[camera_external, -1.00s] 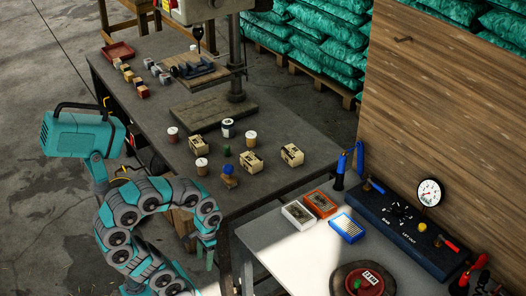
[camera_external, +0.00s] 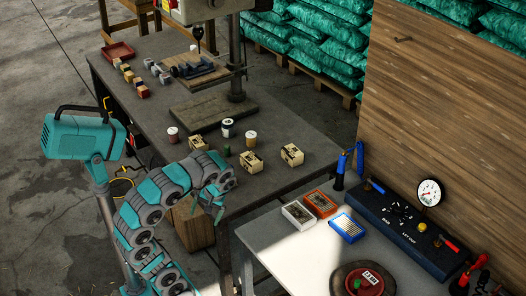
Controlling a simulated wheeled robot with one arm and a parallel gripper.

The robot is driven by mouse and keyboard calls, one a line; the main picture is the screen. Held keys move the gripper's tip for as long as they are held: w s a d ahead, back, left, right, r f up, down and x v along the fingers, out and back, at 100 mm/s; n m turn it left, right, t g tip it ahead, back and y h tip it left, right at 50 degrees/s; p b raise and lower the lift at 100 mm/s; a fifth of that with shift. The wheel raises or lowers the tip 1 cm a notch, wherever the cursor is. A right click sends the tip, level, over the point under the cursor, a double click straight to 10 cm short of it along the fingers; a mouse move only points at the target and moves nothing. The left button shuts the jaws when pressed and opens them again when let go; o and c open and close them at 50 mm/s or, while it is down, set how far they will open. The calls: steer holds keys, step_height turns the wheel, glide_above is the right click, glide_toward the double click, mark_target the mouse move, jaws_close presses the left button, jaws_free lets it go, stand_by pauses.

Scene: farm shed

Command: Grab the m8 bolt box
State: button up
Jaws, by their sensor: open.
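Cream cardboard boxes with dark print stand on the dark workbench: a front one (camera_external: 251,161), a right one (camera_external: 292,154) and a left one (camera_external: 198,142) at the back of the group. Their print is too small to read, so I cannot tell which is the M8 bolt box. My gripper (camera_external: 217,208) is open, pointing down near the workbench's front edge, left of and nearer the camera than the front box. It appears empty and apart from the boxes. My arm hides part of the bench left of the front box.
A drill press (camera_external: 236,90) rises behind. A lower pale table (camera_external: 285,255) at right holds white, orange and blue cases (camera_external: 347,227).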

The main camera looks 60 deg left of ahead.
steer(key=w+a+r+n+y+b, duration=0.1)
steer(key=w+a+r+n+y, duration=0.15)
steer(key=w, duration=0.35)
steer(key=w+a+r+n+y, duration=0.1)
steer(key=w+a+r+n, duration=0.1)
steer(key=w+a+r, duration=0.3)
step_height(320, 180, up, 2)
steer(key=n+t+y+b, duration=0.3)
steer(key=n+t+y, duration=0.3)
glide_above(295, 154)
steer(key=s+d, duration=0.1)
steer(key=d, duration=0.2)
steer(key=shift+m+h, duration=0.25)
steer(key=shift+s+d+f, duration=0.1)
steer(key=shift+f, duration=3.3)
steer(key=p+x, duration=0.1)
steer(key=x, duration=0.4)
steer(key=shift+f, duration=0.1)
jaws_close()
